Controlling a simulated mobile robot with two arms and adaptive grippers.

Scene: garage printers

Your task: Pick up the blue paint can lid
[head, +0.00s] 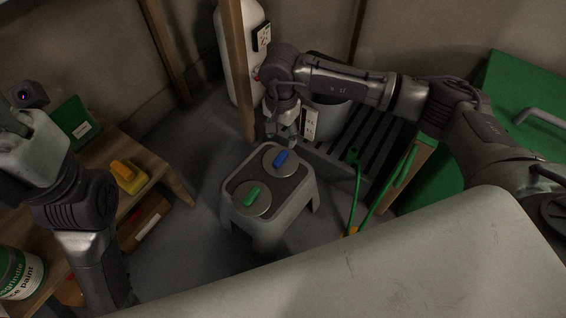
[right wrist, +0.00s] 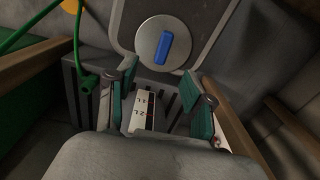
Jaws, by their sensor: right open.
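The blue paint can lid (head: 270,160) is a grey disc with a raised blue handle, lying flat on the far end of a grey stool (head: 262,238). A similar lid with a green handle (head: 251,196) lies on the stool's near end. My right gripper (head: 284,138) points down, close to the blue lid on its far side. In the right wrist view, its green-padded fingers (right wrist: 160,76) are apart and empty, with the blue handle (right wrist: 163,48) beyond their tips. My left gripper (head: 14,122) is cut off at the left edge; its fingers are unclear.
A wooden bench (head: 150,166) at left carries a yellow-orange object (head: 128,176), a green box (head: 76,120) and a paint can (head: 18,274). A grey bucket (head: 333,118) and green hose (head: 356,190) lie behind and right of the stool. A wooden post (head: 238,75) stands behind.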

